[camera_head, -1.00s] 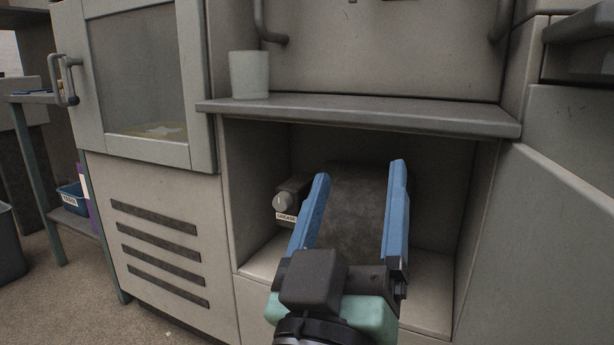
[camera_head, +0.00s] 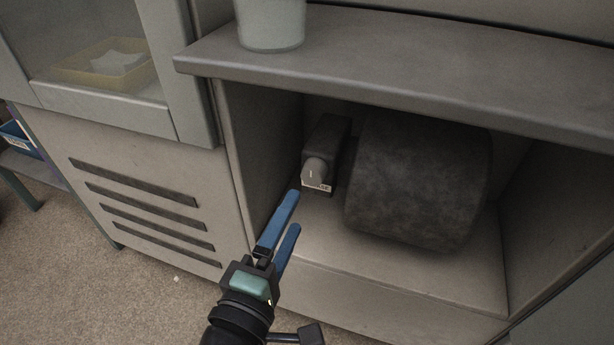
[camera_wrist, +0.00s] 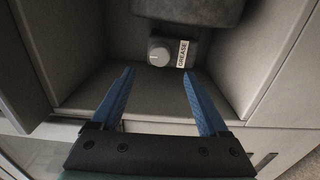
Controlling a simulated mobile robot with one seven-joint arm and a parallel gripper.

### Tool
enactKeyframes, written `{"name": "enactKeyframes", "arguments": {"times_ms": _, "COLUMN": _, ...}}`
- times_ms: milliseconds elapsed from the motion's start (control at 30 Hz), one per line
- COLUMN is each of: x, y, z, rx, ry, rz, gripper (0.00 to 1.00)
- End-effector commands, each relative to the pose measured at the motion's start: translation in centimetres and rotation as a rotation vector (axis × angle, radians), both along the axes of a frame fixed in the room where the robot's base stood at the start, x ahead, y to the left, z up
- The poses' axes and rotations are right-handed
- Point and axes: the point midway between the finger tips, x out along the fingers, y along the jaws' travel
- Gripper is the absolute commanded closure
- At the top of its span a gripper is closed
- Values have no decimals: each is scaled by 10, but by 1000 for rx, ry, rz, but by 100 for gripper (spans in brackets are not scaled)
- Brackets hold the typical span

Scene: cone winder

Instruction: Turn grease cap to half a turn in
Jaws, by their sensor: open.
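The grease cap (camera_head: 314,171) is a small grey round knob with a light mark on its face. It sits on the front of a dark block (camera_head: 328,140) inside the open recess, and it also shows in the wrist view (camera_wrist: 159,52). A white GREASE label (camera_wrist: 183,54) is beside it, partly hidden in the head view. My gripper (camera_head: 295,211) has two blue fingers, open and empty. It is in front of and below the cap, apart from it. In the wrist view the cap lies beyond the fingertips, roughly between them.
A large dark rounded drum (camera_head: 418,180) fills the recess just right of the block. The recess's left wall (camera_head: 255,150) stands close on the left. A shelf (camera_head: 400,80) overhangs the opening, with a pale cup (camera_head: 270,25) on it. The recess floor (camera_head: 400,262) is clear in front.

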Motion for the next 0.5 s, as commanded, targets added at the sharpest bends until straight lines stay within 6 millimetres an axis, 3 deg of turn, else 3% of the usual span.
{"name": "enactKeyframes", "arguments": {"times_ms": 300, "x": 56, "y": -19, "z": -2, "rx": 3, "ry": -4, "rz": -3, "gripper": 22}}
{"name": "enactKeyframes", "arguments": {"times_ms": 500, "x": 78, "y": -26, "z": -1, "rx": 2, "ry": -3, "rz": -1, "gripper": 22}}
